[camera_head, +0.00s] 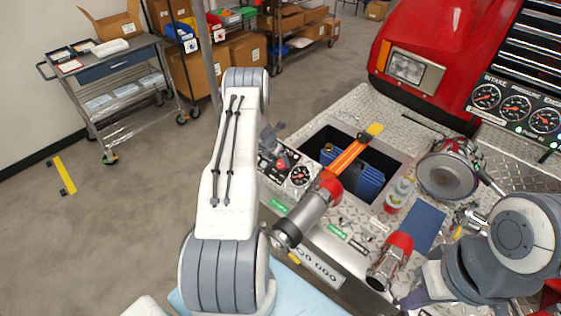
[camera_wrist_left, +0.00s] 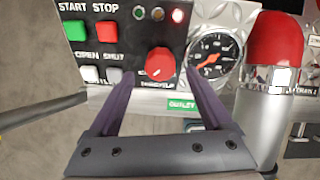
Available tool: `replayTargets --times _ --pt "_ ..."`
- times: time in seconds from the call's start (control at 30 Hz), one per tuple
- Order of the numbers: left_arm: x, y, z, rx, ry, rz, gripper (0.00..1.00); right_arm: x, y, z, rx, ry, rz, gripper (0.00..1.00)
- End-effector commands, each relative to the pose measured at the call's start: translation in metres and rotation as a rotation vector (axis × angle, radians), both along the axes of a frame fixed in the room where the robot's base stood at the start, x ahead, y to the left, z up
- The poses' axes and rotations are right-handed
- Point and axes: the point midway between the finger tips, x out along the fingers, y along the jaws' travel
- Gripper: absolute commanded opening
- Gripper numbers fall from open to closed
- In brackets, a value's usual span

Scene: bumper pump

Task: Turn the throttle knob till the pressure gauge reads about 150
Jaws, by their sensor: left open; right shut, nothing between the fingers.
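The throttle knob (camera_wrist_left: 160,62) is red and round, on a black control panel (camera_wrist_left: 118,40); it also shows small in the head view (camera_head: 280,164). My left gripper (camera_wrist_left: 160,85) is open, with one finger on each side of the knob in the left wrist view; I cannot tell if they touch it. The left gripper is partly visible in the head view (camera_head: 271,138). The pressure gauge (camera_wrist_left: 214,53) is right of the knob. Its orange needle points to the lower left; the number is too small to read. My right gripper (camera_head: 414,298) is shut and empty at lower right.
Start and stop buttons (camera_wrist_left: 90,30) and lit lamps sit beside the knob. A red-capped metal nozzle (camera_wrist_left: 270,75) stands right of the gauge. A red truck front (camera_head: 425,45) is behind.

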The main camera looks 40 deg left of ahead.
Motion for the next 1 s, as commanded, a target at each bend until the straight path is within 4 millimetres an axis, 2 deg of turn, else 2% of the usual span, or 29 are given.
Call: replayTargets --times 0.13,0.3,0.63,0.67,0.8,0.87,1.0 --pt "0.007 -0.001 -0.018 -0.001 0.002 -0.001 0.83 0.0 0.0 0.008 0.0 0.0 0.0 0.0" --pt "0.012 -0.001 -0.029 -0.001 0.001 -0.001 0.83 0.0 0.0 0.011 0.0 0.0 -0.001 0.0" --pt "0.013 -0.001 -0.032 0.001 0.0 -0.002 0.83 0.0 0.0 0.011 0.0 0.0 -0.001 0.0" --pt "0.013 -0.001 -0.032 0.001 0.0 -0.002 0.76 0.0 0.0 0.011 0.0 0.0 -0.001 0.0" --pt "0.013 -0.001 -0.032 0.0 0.0 -0.002 0.22 0.0 0.0 0.011 0.0 0.0 -0.001 0.0" --pt "0.013 -0.001 -0.032 0.0 0.0 -0.002 0.0 0.0 0.0 0.011 0.0 0.0 -0.001 0.0" --pt "0.013 -0.002 -0.032 0.0 0.001 -0.005 0.0 0.0 0.0 0.01 0.0 0.0 -0.001 0.0"
